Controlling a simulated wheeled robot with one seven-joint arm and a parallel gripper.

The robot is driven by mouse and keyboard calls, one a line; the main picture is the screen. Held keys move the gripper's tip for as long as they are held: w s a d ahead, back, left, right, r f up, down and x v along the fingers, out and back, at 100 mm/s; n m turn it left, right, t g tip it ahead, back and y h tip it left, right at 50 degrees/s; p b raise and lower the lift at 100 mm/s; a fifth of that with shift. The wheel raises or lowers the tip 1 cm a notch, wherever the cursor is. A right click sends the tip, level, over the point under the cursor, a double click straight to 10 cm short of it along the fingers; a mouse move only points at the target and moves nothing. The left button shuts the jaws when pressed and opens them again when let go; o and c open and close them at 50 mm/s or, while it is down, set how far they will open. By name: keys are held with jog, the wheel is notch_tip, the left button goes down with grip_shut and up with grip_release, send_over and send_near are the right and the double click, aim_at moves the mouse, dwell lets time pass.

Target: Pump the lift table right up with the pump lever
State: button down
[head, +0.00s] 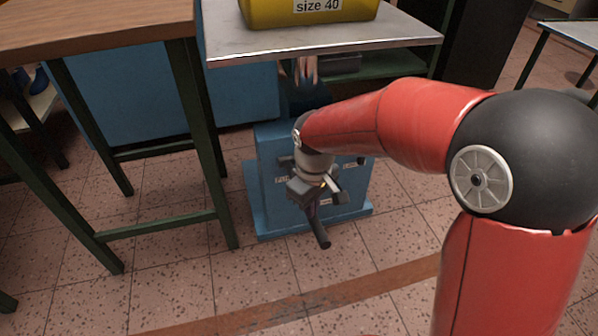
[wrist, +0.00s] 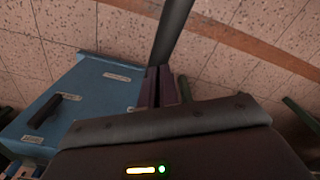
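The lift table has a grey steel top (head: 400,36) and a blue base (head: 264,205) with small white labels. The base also shows at the left in the wrist view (wrist: 95,105). The pump lever (head: 321,236) is a dark rod that slants down toward the floor in front of the base. In the wrist view the lever (wrist: 173,30) runs from the top edge down to my fingers. My gripper (head: 314,207) is at the lever, with its dark fingers (wrist: 160,86) close together and seemingly shut on it. The gripper hides part of the lever and base.
A yellow crate (head: 270,14) marked "size 40" stands on the steel top. A wooden table (head: 90,28) with green legs stands close at the left. A black handle (wrist: 45,110) sits on the base. The tiled floor in front is clear.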

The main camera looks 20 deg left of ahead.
aim_at(314, 221)
jog(key=shift+s+d+f, duration=0.15)
jog(key=shift+d+f, duration=0.05)
jog(key=shift+f, duration=0.35)
jog(key=shift+s+d+f, duration=0.15)
jog(key=shift+d+f, duration=0.05)
jog(key=shift+f, duration=0.3)
jog(key=shift+b, duration=0.3)
jog(key=shift+f+b, duration=0.9)
jog(key=shift+f, duration=0.3)
notch_tip(314, 221, up, 14)
jog(key=w+a+p, duration=0.1)
jog(key=w+p, duration=0.1)
jog(key=p, duration=0.9)
jog(key=shift+a+f, duration=0.15)
jog(key=shift+a, duration=0.2)
